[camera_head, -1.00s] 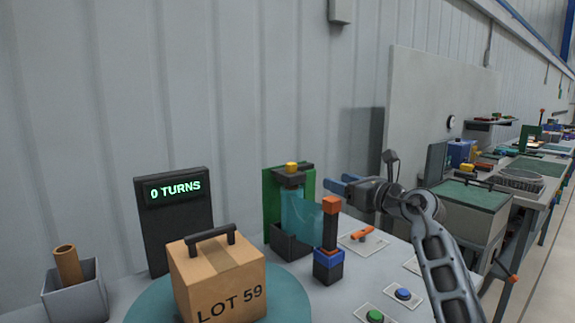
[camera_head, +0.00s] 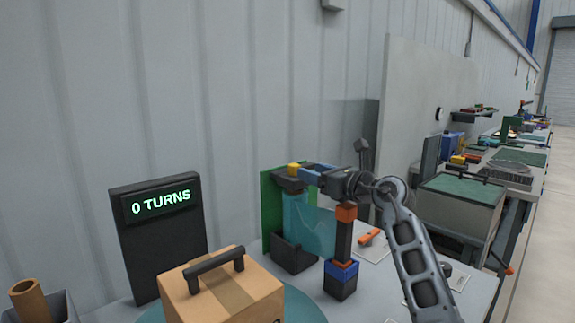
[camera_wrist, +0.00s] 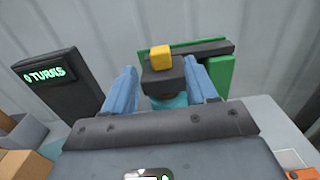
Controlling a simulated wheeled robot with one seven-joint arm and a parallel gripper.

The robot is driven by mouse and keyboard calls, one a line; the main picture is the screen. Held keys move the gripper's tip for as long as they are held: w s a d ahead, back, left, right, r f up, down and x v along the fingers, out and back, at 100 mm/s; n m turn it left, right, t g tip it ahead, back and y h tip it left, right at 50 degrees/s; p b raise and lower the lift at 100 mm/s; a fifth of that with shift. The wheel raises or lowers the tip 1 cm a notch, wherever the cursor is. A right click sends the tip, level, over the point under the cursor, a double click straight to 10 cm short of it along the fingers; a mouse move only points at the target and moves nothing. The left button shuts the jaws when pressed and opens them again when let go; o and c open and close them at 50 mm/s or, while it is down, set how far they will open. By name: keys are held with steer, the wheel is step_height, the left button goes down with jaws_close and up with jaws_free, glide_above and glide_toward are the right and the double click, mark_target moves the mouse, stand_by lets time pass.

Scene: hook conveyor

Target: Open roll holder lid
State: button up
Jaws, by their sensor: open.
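The roll holder (camera_head: 291,255) stands at the back of the table, with a green back plate (camera_head: 266,205) and a teal film roll (camera_head: 308,222) in a dark base. Its dark lid (camera_head: 288,182) lies across the top of the roll and carries a yellow knob (camera_head: 294,169). My gripper (camera_head: 309,174) is at the height of the lid, coming from the right. In the wrist view its two blue fingers (camera_wrist: 163,88) are open, one on each side of the dark lid block (camera_wrist: 165,77). I cannot tell whether they touch it.
An orange-topped post on a blue and black block (camera_head: 342,270) stands close under my arm. A box with a handle (camera_head: 222,290) sits on the teal turntable (camera_head: 303,306). A display (camera_head: 158,235) reads "0 TURNS". A grey bin (camera_head: 40,308) is at the left.

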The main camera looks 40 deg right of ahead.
mark_target(294, 165)
steer(key=shift+w+a+p, duration=0.15)
steer(key=shift+w+p, duration=0.3)
steer(key=shift+w, duration=3.5)
steer(key=shift+c, duration=0.2)
jaws_close()
